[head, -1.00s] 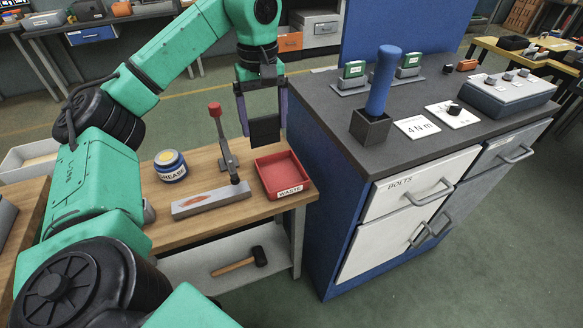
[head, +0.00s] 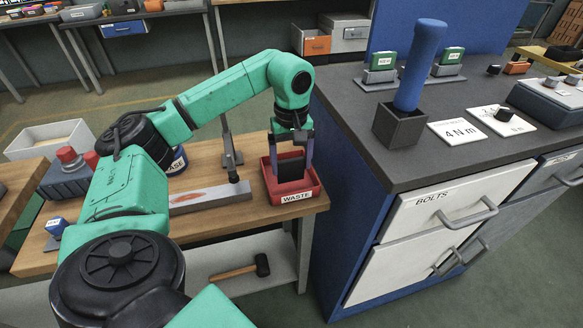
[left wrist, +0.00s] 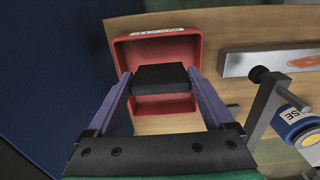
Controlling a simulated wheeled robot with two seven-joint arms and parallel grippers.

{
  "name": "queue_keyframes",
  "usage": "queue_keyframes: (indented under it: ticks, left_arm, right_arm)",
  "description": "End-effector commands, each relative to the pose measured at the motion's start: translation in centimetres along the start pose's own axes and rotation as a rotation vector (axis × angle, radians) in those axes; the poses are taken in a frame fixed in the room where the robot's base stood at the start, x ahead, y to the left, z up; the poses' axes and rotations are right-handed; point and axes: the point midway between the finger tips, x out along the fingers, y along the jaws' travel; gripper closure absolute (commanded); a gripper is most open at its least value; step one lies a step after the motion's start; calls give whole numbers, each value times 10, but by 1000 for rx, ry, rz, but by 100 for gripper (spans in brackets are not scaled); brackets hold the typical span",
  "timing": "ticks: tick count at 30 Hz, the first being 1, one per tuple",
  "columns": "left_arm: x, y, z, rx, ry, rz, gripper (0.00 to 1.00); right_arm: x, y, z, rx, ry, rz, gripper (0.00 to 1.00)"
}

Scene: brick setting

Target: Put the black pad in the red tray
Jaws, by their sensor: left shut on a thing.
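The black pad (left wrist: 161,79) is between the fingers of my left gripper, which is shut on it. In the head view the pad (head: 291,166) is over the inside of the red tray (head: 312,187), low down within its outline. I cannot tell whether it touches the tray floor. The red tray, labelled WASTE, sits at the right end of the wooden bench; it also shows in the left wrist view (left wrist: 199,53). My left gripper (head: 291,160) points down into the tray from above. My right gripper is not in view.
A grey block with an orange mark (head: 210,197) and an upright lever clamp (head: 231,155) stand left of the tray. A grease tin (head: 178,163) is partly hidden behind my arm. The blue cabinet (head: 345,215) stands close on the right. A mallet (head: 240,270) lies on the shelf below.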

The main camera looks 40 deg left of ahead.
Motion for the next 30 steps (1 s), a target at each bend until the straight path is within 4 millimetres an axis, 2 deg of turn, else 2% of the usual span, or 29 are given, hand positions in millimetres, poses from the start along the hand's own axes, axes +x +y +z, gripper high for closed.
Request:
queue_keyframes:
  ticks: [3, 13, 14, 21, 24, 26, 30]
  left_arm:
    - [17, 0, 0, 0, 0, -1, 80]
    - [22, 0, 0, 1, 0, 0, 80]
    - [21, 0, 0, 1, 0, 0, 2]
    - [20, 0, 0, 1, 0, 1, 0]
    - [12, 1, 0, 1, 1, 3, 0]
    - [2, 1, 0, 1, 2, 5, 0]
    - [-36, 2, 0, 2, 3, 7, 0]
  right_arm:
    - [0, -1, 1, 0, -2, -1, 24]
    - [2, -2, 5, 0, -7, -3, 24]
    - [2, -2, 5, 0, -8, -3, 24]
    - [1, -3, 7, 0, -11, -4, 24]
    - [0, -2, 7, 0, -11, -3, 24]
    - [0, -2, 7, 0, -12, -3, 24]
    - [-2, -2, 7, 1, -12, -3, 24]
